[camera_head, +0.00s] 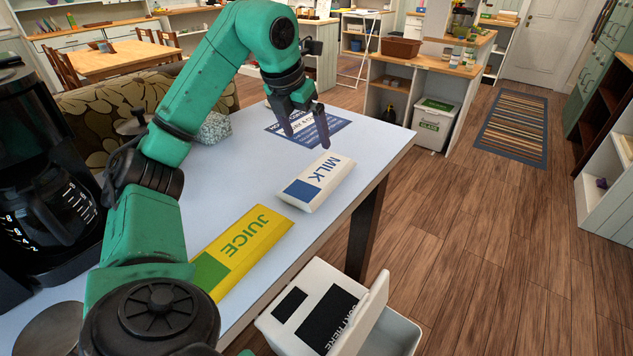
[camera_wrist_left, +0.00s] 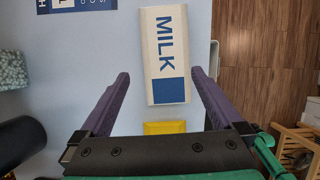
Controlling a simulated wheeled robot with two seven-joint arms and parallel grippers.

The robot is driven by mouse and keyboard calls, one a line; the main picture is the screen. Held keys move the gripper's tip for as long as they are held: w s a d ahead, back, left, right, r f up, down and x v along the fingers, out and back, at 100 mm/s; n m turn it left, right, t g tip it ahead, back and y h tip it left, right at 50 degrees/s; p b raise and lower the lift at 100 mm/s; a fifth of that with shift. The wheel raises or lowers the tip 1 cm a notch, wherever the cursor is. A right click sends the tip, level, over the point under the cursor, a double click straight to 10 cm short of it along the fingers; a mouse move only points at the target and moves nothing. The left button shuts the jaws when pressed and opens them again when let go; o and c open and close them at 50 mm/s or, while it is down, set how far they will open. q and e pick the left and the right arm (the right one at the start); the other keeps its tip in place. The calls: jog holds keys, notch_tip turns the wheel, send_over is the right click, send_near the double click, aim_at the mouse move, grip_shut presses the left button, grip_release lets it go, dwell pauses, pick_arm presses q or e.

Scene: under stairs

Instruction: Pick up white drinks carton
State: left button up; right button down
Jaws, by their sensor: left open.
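The white drinks carton (camera_head: 325,177) lies flat on the light blue table, marked MILK with a blue block at its near end. It also shows in the left wrist view (camera_wrist_left: 165,38), mostly beyond the fingertips, with its blue end reaching in between them. My left gripper (camera_head: 307,142) is open and empty, above the table by the carton's far end in the head view. In the left wrist view the two dark fingers (camera_wrist_left: 160,75) stand apart on either side of the carton's blue end. My right gripper is not in view.
A yellow and green JUICE carton (camera_head: 245,245) lies nearer on the table (camera_head: 255,175). A blue printed sheet (camera_head: 305,130) lies beyond the gripper. A black coffee machine (camera_head: 45,170) stands at left. A white bin (camera_head: 325,310) stands below the table's right edge.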

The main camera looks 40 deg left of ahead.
aim_at(322, 172)
pick_arm(q)
jog(key=f, duration=0.1)
jog(key=d+f, duration=0.1)
jog(key=f+b, duration=0.1)
jog(key=shift+w+d+f, duration=0.15)
jog(key=shift+w+d, duration=0.05)
jog(key=shift+d, duration=0.2)
jog(key=shift+w+a+f, duration=0.35)
jog(key=shift+w+f, duration=0.15)
jog(key=shift+f, duration=0.3)
jog(key=x, duration=0.5)
jog(key=shift+w+a+f, duration=0.1)
jog(key=shift+w+f, duration=0.05)
jog(key=shift+w, duration=0.1)
jog(key=shift+w+f, duration=0.15)
jog(key=c, duration=1)
jog(key=shift+c, duration=0.2)
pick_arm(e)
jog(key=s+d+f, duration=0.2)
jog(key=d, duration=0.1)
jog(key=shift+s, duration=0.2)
